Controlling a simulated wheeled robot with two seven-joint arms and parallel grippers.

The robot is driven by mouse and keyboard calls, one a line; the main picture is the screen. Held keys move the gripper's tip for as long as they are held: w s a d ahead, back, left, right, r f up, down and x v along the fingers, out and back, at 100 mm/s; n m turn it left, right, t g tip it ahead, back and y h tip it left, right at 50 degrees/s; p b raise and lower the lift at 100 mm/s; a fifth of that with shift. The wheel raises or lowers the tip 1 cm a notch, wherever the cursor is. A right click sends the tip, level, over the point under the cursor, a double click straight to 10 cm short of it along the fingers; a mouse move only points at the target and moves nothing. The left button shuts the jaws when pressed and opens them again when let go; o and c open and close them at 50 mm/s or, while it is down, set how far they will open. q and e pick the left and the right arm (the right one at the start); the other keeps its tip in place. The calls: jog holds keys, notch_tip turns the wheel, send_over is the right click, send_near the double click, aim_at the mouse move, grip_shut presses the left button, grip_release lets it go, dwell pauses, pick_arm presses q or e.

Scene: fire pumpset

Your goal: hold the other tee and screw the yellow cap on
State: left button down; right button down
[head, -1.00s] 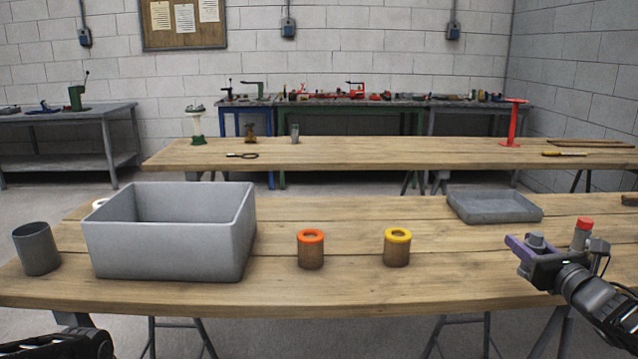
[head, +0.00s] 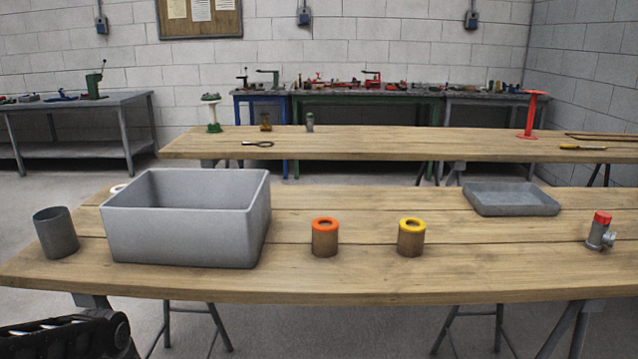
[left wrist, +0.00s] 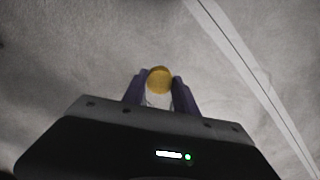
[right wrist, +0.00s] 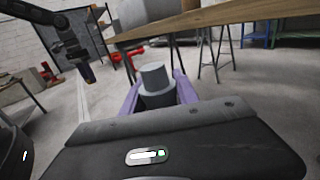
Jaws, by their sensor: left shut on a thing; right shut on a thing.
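A grey tee (right wrist: 156,80) is between the purple fingers of my right gripper (right wrist: 160,92), which is shut on it; its round grey end faces up and away from the camera. The yellow cap (left wrist: 159,80) is pinched between the fingertips of my left gripper (left wrist: 158,85). The left arm with the yellow cap (right wrist: 88,74) also shows at the upper left of the right wrist view, apart from the grey tee. Another tee with a red cap (head: 601,230) stands on the near table at the right. Neither gripper shows in the head view.
The near table (head: 370,275) holds a grey bin (head: 190,238), a grey cup (head: 56,235), an orange-rimmed holder (head: 325,240), a yellow-rimmed holder (head: 411,240) and a shallow grey tray (head: 512,200). In the right wrist view the table edge (right wrist: 210,17) is above the right gripper.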

jog(key=shift+s+a+f, duration=0.35)
jog(key=shift+a+f, duration=0.2)
jog(key=shift+f, duration=0.1)
jog(key=shift+f, duration=0.1)
jog(key=shift+r, duration=0.2)
